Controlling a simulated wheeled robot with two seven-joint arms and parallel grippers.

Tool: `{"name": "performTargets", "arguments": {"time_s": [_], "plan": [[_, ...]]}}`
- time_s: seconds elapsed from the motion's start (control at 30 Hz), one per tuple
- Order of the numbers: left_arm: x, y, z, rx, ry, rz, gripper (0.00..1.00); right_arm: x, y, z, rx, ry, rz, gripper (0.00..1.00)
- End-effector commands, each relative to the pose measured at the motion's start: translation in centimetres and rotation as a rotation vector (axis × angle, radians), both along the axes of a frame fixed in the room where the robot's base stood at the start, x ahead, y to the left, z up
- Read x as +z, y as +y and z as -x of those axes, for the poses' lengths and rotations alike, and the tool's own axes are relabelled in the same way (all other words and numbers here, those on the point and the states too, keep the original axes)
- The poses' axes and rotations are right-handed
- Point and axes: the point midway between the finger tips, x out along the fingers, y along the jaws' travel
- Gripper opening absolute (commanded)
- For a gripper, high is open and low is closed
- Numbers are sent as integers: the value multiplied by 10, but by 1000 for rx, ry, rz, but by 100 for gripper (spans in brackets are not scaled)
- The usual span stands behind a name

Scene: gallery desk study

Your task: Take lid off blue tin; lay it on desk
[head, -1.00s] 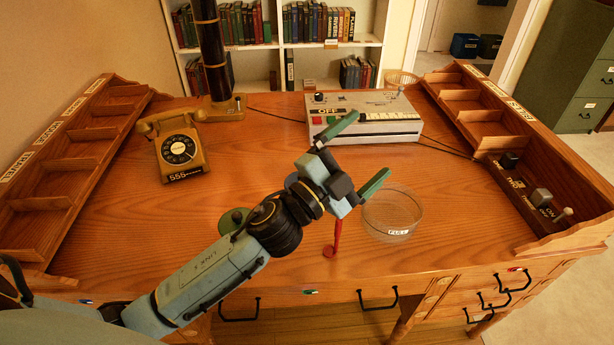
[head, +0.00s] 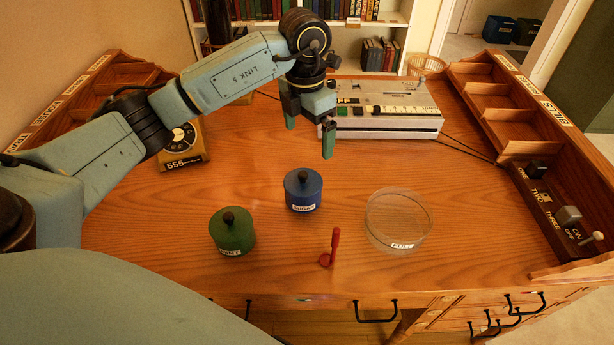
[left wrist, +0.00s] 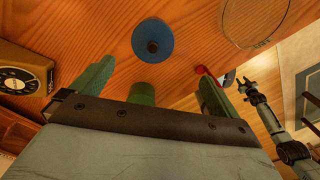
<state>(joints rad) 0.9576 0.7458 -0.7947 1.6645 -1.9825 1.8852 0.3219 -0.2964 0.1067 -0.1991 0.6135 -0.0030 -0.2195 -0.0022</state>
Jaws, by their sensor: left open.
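The blue tin (head: 305,200) stands upright on the desk (head: 350,280), left of the glass dish, with a label on its front. Its blue lid (head: 292,181) with a dark knob is on it. From above, the lid shows as a blue disc in the left wrist view (left wrist: 140,40). My left gripper (head: 309,128) is open and empty, fingers pointing down. It is raised above the desk beyond the tin, apart from it. In the left wrist view, my right arm (left wrist: 268,112) shows at the right; its jaw state is unclear.
A green tin (head: 232,237) stands close at the left front, a red object (head: 331,250) in front, and a clear round dish (head: 398,222) to the right. A telephone (head: 186,152) and a grey machine (head: 385,110) are behind. The front centre-right desk has bare wood.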

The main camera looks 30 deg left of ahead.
Motion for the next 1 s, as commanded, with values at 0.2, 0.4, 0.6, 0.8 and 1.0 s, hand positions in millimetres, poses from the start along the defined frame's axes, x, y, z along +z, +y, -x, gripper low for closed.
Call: {"name": "performTargets", "arguments": {"time_s": [0.2,0.4,0.6,0.8,1.0], "plan": [[-29,8,2,12,14,-34,100,-3,0,0,0,0,0,36],[-65,8,2,11,12,-31,100,-7,-1,0,2,1,1,36],[-80,8,1,10,9,-30,100,-8,-6,0,4,0,8,36],[-97,10,3,10,11,-29,100,-9,-11,0,6,1,14,36],[-127,11,4,10,11,-28,100,-12,-14,0,7,1,18,36]]}}
